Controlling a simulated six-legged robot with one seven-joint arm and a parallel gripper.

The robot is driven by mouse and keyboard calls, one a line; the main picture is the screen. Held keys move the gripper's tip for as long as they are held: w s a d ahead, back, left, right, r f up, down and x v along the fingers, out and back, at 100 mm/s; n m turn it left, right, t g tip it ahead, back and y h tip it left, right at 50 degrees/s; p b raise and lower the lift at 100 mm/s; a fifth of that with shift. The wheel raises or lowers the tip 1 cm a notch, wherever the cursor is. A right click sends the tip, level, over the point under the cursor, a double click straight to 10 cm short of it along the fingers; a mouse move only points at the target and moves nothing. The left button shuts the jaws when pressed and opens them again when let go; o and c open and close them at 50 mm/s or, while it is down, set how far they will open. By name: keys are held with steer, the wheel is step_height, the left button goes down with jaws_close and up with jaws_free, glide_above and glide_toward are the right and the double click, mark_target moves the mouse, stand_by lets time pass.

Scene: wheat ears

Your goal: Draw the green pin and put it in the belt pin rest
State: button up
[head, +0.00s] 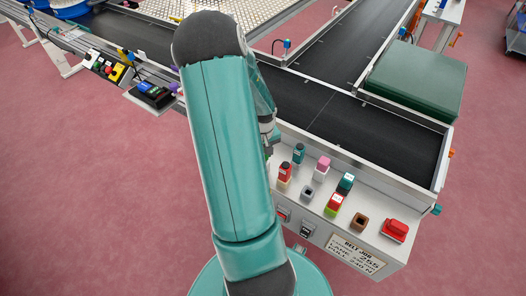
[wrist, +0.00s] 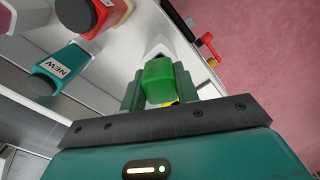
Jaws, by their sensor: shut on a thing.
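In the wrist view my gripper (wrist: 159,92) is shut on a green pin (wrist: 158,78), with one finger on each side of it. A little yellow shows just below the pin. A pale grey, open-looking piece (wrist: 160,42) lies just beyond the pin; I cannot tell whether they touch. In the head view my arm hides the pin and most of the gripper. Two hollow holders stand on the panel there: a grey one (head: 307,193) and a brown one (head: 361,221). I cannot tell which is the belt pin rest.
The panel (head: 316,221) also carries a pink-topped block (head: 322,166), a red button (head: 395,230) and a BELT JOB sign (head: 357,253). A black conveyor (head: 385,130) lies behind.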

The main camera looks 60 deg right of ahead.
steer(key=shift+f, duration=0.55)
steer(key=shift+f, duration=0.35)
steer(key=shift+f, duration=0.1)
steer(key=o, duration=1.1)
step_height(320, 180, up, 14)
steer(key=shift+w, duration=0.1)
